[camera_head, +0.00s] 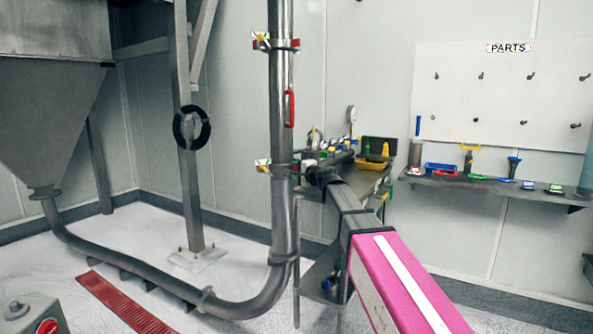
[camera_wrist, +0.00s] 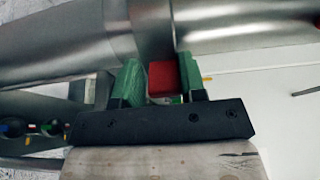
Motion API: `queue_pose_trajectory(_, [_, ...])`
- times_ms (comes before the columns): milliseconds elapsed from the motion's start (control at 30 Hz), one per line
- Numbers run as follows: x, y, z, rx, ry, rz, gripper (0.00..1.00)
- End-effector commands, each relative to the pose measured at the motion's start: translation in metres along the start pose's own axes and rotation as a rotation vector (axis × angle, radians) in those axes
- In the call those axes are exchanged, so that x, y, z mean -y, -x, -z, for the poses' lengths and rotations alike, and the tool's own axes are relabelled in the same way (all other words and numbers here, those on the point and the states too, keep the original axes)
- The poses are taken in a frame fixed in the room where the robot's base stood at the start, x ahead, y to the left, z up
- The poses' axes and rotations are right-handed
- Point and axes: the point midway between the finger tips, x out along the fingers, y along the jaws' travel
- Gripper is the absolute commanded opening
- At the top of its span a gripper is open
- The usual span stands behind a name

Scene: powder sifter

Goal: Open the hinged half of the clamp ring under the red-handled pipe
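A vertical steel pipe (camera_head: 281,76) bears a red handle (camera_head: 289,109) on its right side. My gripper (camera_head: 302,165) is at the right side of this ring, reached by my arm from the lower right. In the wrist view, the green fingers (camera_wrist: 160,80) stand on either side of a red block (camera_wrist: 163,77) by the pipe, with almost no gap, and appear shut on it. The ring's seam and hinge are hidden or too small to make out.
Another clamp ring (camera_head: 276,43) sits higher on the pipe. Behind my arm is a bench (camera_head: 364,180) with small coloured items. A wall shelf (camera_head: 492,187) holds several tools. A steel post (camera_head: 184,140) with a black handwheel (camera_head: 189,128) stands left of the pipe.

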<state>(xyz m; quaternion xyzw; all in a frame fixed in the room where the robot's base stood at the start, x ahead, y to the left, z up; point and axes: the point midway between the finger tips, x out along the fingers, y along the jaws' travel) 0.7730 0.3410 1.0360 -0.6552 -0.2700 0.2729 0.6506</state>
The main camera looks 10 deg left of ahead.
Motion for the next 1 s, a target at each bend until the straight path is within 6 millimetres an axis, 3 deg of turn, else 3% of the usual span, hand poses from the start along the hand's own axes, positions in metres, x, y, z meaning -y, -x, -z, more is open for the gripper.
queue_pose_trajectory(500, [0.007, 0.002, 0.006, 0.032, -0.009, 0.013, 0.0])
queue_pose_trajectory(1000, [0.008, 0.012, 0.028, 0.248, -0.005, 0.014, 0.0])
